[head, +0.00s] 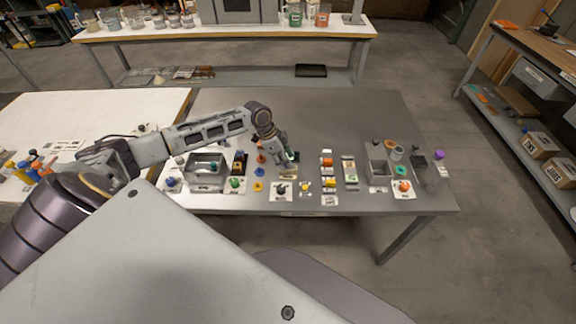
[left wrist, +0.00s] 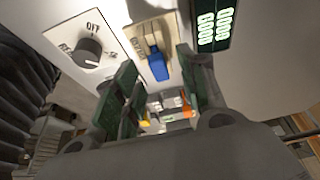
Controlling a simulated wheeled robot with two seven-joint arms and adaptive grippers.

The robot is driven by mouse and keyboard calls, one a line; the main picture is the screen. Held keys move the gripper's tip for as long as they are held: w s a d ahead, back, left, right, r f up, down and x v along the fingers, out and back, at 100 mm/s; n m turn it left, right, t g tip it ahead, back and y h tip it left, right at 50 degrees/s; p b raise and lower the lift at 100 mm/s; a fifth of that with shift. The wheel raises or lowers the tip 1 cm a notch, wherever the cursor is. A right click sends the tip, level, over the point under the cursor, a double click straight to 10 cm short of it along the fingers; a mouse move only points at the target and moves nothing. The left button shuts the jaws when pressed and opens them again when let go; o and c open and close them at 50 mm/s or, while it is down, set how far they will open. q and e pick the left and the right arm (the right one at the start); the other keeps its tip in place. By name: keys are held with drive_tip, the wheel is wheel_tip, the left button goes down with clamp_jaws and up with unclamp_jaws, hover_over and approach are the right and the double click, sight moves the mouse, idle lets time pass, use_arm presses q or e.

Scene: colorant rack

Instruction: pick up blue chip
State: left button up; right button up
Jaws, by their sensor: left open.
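A small round blue piece (head: 259,172), which looks like the blue chip, lies on the grey table between an orange piece (head: 261,158) and a yellow piece (head: 258,186). My left gripper (head: 283,161) is over the table just to the right of it, pointing down. In the left wrist view the two fingers (left wrist: 160,95) are apart with nothing held. Beyond them is a blue block-like part (left wrist: 158,68) on a beige plate; I cannot tell whether it is the same blue piece. My right gripper is not in view.
A dial plate with a dark knob (left wrist: 89,52) and a dark display with pale green digits (left wrist: 215,22) flank the beige plate. A grey bin (head: 207,160) stands left on the table, another bin (head: 378,168) right.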

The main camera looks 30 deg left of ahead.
use_arm(q)
drive_tip(key=shift+w+d+f, duration=0.1)
drive_tip(key=shift+d+f, duration=0.15)
drive_tip(key=shift+f, duration=0.4)
drive_tip(key=c, duration=0.9)
